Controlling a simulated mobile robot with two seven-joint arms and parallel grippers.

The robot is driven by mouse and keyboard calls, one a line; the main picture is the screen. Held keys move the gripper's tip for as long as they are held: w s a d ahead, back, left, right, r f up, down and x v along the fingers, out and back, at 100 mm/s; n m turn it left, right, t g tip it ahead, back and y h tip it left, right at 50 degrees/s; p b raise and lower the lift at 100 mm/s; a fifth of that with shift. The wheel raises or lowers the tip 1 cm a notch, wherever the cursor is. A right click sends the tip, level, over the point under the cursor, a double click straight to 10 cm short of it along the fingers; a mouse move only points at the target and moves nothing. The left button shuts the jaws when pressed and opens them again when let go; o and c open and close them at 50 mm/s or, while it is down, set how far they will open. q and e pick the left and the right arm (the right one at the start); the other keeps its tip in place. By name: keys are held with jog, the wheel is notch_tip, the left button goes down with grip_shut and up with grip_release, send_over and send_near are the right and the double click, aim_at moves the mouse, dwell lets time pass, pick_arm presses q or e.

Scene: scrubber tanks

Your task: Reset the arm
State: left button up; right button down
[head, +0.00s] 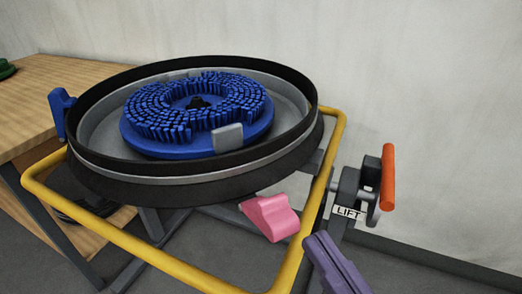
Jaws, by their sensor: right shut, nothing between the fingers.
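My right gripper (320,241) shows as purple fingers at the lower right of the head view. It is shut and empty, in front of the yellow rail and below the lift lever. The lift lever has an orange handle (388,178) standing upright on a dark bracket. A white plate marked LIFT (348,212) is beside it. The gripper appears apart from the handle. My left gripper is not in view.
A round black-rimmed tank (92,165) holds a blue brush disc (150,143). A yellow rail (160,269) surrounds it. A pink part (270,217) sits under the tank's front right. A wooden table (30,95) stands at left; a pale wall (430,80) is behind.

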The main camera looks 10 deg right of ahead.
jog(key=s+d+r+g+h+p, duration=0.2)
jog(key=s+d+r+g+p, duration=0.2)
jog(key=r+g+p, duration=0.5)
jog(key=s+d+r+g+h+p, duration=0.35)
jog(key=s+r+g+p, duration=0.2)
jog(key=p, duration=0.45)
notch_tip(320, 180, up, 37)
jog(key=g+p, duration=0.1)
jog(key=p, duration=3.6)
jog(key=shift+w+d+r+m+y, duration=0.15)
jog(key=shift+d+m+y, duration=0.1)
jog(key=shift+m+y, duration=0.2)
